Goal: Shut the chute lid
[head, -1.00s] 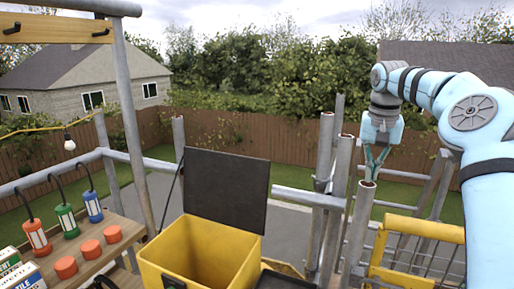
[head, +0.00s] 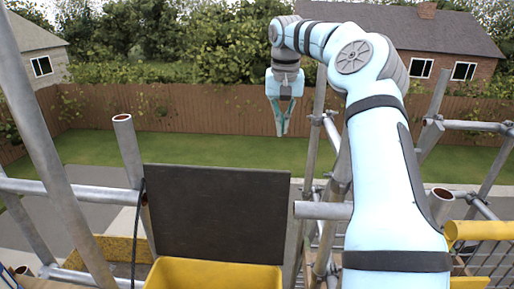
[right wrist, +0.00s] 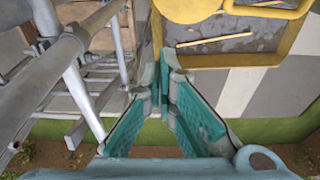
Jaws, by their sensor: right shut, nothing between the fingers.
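The chute lid is a dark grey, flat panel (head: 217,213) standing open, near upright, at the far side of the yellow chute mouth (head: 215,275). The front part of the chute is cut off by the bottom of the head view. My right gripper (head: 281,133) points down beyond and above the lid's top right corner in the head view, apart from it. Its fingers are together and empty, and they also show in the right wrist view (right wrist: 163,62). The lid cannot be made out clearly in the right wrist view. My left gripper is out of view.
Scaffold poles (head: 130,155) stand left of the lid, and more poles (head: 316,140) stand to its right. A short horizontal pole (head: 322,210) ends near the lid's right edge. A yellow guard rail (head: 480,230) is at the far right. A yellow-rimmed skip (right wrist: 275,55) lies below.

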